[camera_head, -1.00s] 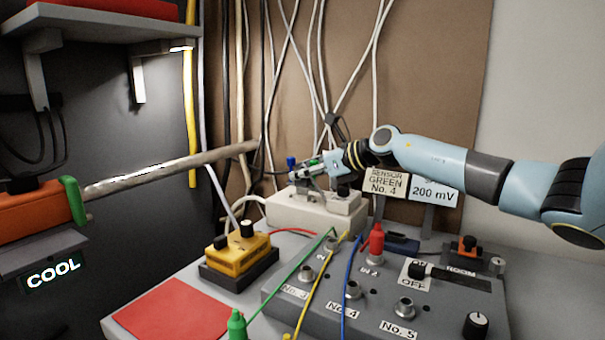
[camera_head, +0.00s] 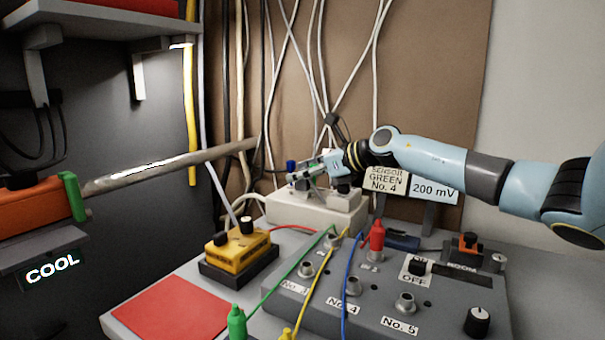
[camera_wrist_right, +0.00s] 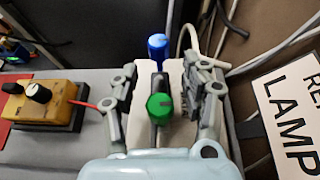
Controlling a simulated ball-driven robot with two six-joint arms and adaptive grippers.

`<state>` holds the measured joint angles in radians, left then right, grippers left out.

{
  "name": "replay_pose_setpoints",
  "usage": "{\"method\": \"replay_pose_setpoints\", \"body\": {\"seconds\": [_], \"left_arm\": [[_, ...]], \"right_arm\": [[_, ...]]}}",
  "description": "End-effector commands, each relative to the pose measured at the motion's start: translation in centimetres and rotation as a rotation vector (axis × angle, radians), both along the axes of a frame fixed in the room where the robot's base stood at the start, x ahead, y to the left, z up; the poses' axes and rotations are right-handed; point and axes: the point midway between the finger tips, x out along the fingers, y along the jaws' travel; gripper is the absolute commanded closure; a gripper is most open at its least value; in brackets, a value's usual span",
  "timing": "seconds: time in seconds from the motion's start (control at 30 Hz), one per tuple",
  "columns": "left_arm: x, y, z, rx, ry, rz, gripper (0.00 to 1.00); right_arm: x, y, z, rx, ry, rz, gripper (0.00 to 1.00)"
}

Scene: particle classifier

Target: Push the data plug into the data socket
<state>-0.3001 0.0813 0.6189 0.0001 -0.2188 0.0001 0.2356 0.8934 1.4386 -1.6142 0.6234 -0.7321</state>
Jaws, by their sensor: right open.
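My right gripper (camera_head: 318,170) is over the white box (camera_head: 335,215) at the back of the bench. In the right wrist view its two fingers (camera_wrist_right: 162,100) are spread apart. A dark, narrow body (camera_wrist_right: 157,82) lies between them, and I cannot tell for sure whether it is the data plug. A green round cap (camera_wrist_right: 160,106) is at its near end and a blue knob (camera_wrist_right: 157,45) stands beyond it. The blue knob also shows in the head view (camera_head: 291,166). The data socket cannot be made out. My left gripper is out of view.
A yellow box (camera_head: 237,252) with black knobs stands left of the white box. A grey panel (camera_head: 440,318) with sockets and coloured leads is in front. Signs (camera_head: 433,191) stand to the right, and a red mat (camera_head: 165,308) lies front left.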

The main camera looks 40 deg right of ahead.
Motion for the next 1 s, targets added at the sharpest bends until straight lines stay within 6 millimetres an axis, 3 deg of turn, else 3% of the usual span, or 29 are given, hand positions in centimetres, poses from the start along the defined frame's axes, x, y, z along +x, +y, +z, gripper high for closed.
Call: {"method": "replay_pose_setpoints", "body": {"seconds": [0.13, 0.4, 0.6, 1.0], "left_arm": [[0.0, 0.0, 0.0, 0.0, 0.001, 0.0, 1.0], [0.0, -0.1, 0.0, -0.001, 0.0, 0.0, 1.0], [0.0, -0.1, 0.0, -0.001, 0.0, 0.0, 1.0], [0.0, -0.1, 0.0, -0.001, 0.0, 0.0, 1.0]], "right_arm": [[-0.1, -0.1, 1.1, -0.004, 0.003, 0.001, 0.54], [0.0, 0.0, 6.8, -0.006, -0.002, 0.001, 0.54], [0.0, 0.0, 9.5, -0.003, -0.002, 0.0, 0.54], [0.0, 0.0, 10.0, -0.001, -0.001, 0.001, 0.54]]}}
